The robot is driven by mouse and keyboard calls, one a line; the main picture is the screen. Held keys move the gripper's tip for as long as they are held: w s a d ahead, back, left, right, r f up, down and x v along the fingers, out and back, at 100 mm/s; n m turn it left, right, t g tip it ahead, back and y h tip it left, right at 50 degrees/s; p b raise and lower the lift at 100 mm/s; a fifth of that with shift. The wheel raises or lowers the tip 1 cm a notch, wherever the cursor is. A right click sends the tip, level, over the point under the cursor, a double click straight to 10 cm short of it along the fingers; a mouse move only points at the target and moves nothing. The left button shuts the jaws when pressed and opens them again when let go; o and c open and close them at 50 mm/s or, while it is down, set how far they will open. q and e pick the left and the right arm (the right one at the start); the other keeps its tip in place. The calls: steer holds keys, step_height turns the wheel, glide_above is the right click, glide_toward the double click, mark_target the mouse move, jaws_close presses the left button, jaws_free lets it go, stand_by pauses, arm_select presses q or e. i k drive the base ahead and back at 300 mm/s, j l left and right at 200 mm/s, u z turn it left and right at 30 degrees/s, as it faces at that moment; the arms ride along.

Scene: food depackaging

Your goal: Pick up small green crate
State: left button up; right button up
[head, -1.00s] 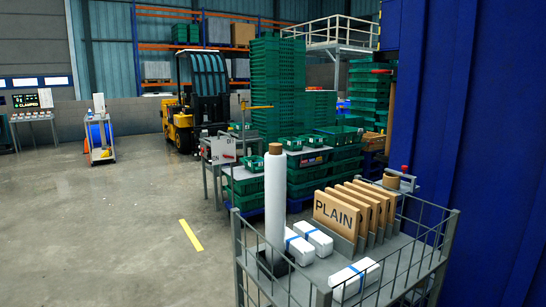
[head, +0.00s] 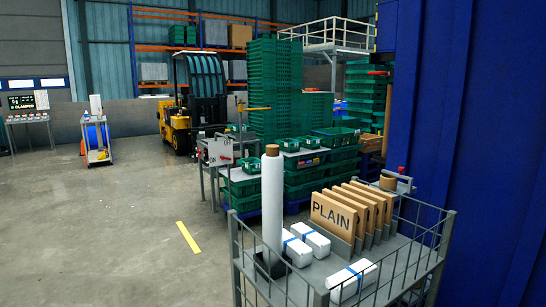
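A larger green crate (head: 337,136) tops a stack to the right. Neither of my grippers shows in the head view, and no gripper is near the crates.
A caged cart (head: 443,247) with a white roll (head: 272,205), boards marked PLAIN (head: 333,214) and white packs stands in front. A blue wall (head: 480,120) closes the right. A yellow forklift (head: 181,125) stands behind. The floor (head: 110,230) at left is clear.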

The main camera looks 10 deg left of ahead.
mark_target(289, 146)
steer(key=i+j+u, duration=0.4)
steer(key=j, duration=0.15)
steer(key=i+j+u, duration=0.8)
steer(key=i+j, duration=0.15)
steer(key=i, duration=0.4)
steer(key=i+j+z, duration=0.1)
steer(key=i, duration=0.45)
steer(key=i+j, duration=0.15)
steer(key=i, duration=0.4)
steer(key=i+j, duration=0.2)
steer(key=i, duration=0.3)
steer(key=i+l+z, duration=0.3)
steer(key=z, duration=0.15)
steer(key=i+z, duration=0.9)
steer(key=i+j+z, duration=0.25)
steer(key=i+z, duration=0.15)
steer(key=i, duration=2.3)
steer(key=l+z, duration=0.05)
steer(key=l, duration=0.1)
